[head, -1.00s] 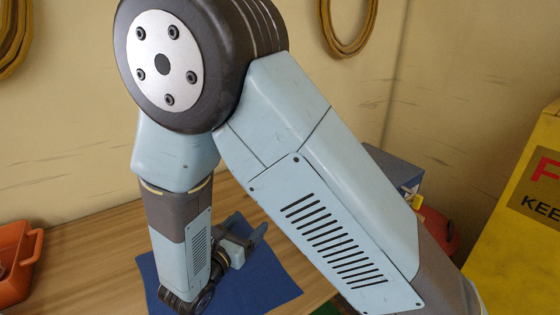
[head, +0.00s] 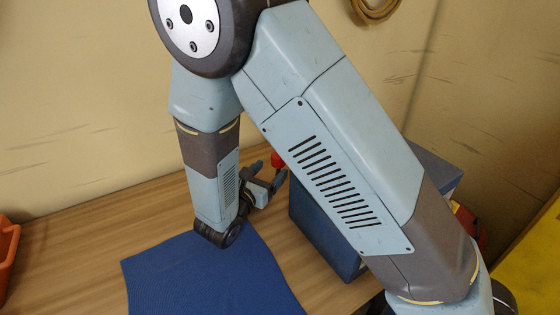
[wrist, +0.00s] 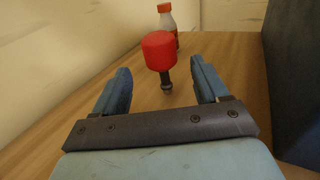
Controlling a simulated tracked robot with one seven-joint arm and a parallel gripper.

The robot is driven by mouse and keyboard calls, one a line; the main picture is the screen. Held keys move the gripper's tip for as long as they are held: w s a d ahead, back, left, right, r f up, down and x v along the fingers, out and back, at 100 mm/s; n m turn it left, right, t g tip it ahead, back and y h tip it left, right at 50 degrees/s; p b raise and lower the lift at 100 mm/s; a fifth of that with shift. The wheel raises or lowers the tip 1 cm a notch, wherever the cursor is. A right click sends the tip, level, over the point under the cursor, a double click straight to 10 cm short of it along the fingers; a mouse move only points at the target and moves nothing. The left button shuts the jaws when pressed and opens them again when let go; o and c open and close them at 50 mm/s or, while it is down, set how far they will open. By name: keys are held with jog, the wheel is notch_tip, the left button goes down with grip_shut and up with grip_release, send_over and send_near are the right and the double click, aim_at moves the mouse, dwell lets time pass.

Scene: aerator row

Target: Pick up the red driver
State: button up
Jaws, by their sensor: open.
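The red driver (wrist: 159,50) shows in the wrist view, with a fat red handle and a short dark shaft below it in the picture. It lies ahead of my gripper (wrist: 161,76), lined up with the gap between the two blue fingers. The fingers are apart, and nothing is held. In the head view my gripper (head: 269,173) is low over the table, left of the blue-grey box. A small red patch (head: 278,160) just beyond its fingertips is probably the driver's handle; the rest of it is hidden there.
A small bottle (wrist: 167,22) with an orange-red cap stands behind the driver. A dark blue-grey box (head: 312,228) is close on the right. A blue mat (head: 205,278) lies on the wooden table in front. An orange bin (head: 7,255) is at the left edge.

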jog(key=shift+x, duration=3.8)
jog(key=shift+c, duration=0.4)
jog(key=c, duration=1.1)
